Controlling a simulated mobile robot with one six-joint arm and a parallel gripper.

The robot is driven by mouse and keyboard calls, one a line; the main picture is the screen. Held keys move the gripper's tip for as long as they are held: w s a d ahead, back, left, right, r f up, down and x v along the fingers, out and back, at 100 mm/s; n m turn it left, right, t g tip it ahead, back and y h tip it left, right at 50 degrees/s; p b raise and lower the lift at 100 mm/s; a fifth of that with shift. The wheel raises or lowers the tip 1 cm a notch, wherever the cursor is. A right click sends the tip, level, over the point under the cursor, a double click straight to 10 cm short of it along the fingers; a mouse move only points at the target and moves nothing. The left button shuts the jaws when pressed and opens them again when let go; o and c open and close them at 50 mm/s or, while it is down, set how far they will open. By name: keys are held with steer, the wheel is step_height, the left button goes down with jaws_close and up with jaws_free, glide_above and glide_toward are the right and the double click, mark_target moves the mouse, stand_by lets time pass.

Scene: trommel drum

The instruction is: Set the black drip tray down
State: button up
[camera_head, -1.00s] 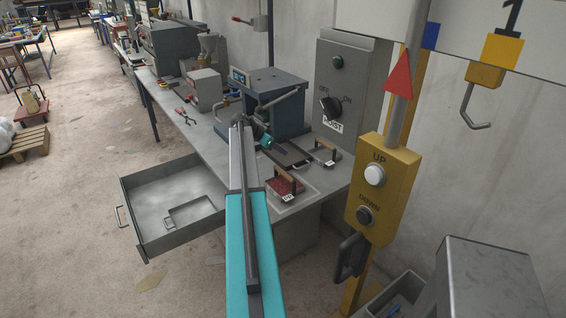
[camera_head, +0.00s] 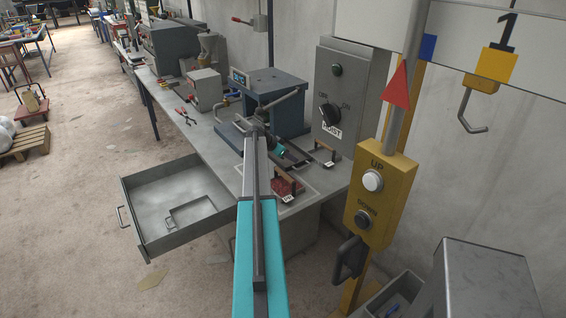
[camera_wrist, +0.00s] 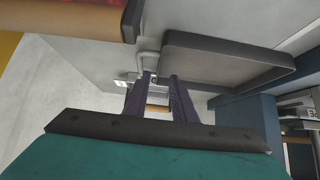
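The black drip tray (camera_wrist: 225,62) fills the upper right of the wrist view, with a dark rim. A pale bent handle (camera_wrist: 148,56) stands at its left corner. In the head view a dark tray shape (camera_head: 297,155) shows beside the blue press, partly covered by my arm. My gripper (camera_wrist: 161,76) has its fingertips at the tray's handle corner, with a small gap between the fingers. I cannot tell whether they clamp the handle or whether the tray touches the bench. In the head view my gripper (camera_head: 277,152) is over the bench in front of the press.
A red pad (camera_head: 284,187) with a wooden handle and a grey plate (camera_head: 322,160) with a wooden handle lie on the bench (camera_head: 228,168) close by. The blue press (camera_head: 275,100) stands behind. An open drawer (camera_head: 140,225) juts out left. The yellow hoist control (camera_head: 381,192) is at right.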

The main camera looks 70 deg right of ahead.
mark_target(302, 165)
steer(key=shift+p+x, duration=1.2)
steer(key=shift+x, duration=1.4)
steer(key=shift+a+f, duration=0.15)
jaws_close()
